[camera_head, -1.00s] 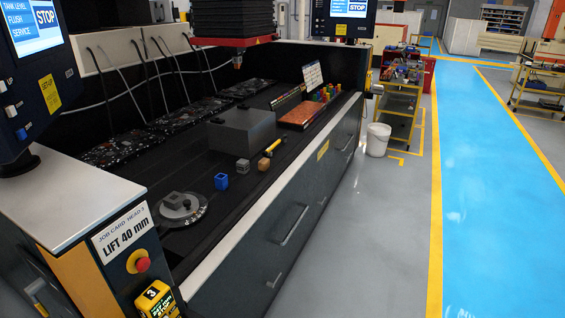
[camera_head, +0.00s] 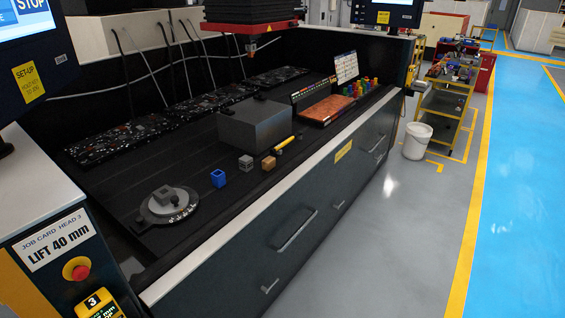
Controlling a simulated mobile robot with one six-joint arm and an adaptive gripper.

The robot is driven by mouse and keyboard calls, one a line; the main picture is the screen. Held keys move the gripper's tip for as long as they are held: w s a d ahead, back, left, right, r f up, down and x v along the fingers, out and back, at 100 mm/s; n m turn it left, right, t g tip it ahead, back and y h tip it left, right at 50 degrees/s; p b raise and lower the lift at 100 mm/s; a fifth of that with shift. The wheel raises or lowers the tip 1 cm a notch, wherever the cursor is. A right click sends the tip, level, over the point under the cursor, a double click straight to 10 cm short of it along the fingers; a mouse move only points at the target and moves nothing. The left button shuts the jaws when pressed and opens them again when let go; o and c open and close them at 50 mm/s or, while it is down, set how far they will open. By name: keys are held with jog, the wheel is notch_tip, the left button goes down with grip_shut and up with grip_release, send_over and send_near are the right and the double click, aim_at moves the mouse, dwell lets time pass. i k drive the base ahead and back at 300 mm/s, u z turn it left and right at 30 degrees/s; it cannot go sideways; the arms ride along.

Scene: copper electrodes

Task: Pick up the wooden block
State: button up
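A small tan block (camera_head: 268,163), which looks like the wooden block, sits on the dark machine bed (camera_head: 120,185) near its front edge. A small grey block (camera_head: 245,162) stands just left of it, and a blue block (camera_head: 218,178) is further left. A yellow and black stick-like item (camera_head: 284,144) lies just behind and right of the tan block. My gripper is not in view.
A large grey block (camera_head: 255,125) stands behind the small blocks. A round grey plate (camera_head: 150,208) holds a small grey piece at the left. A copper-coloured slab (camera_head: 327,110) with coloured pieces beside it is further back. A white bucket (camera_head: 416,141) stands on the floor.

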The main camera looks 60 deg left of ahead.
aim_at(268, 164)
jog(key=u, duration=0.05)
jog(key=i, duration=1.65)
jog(key=u, duration=3.45)
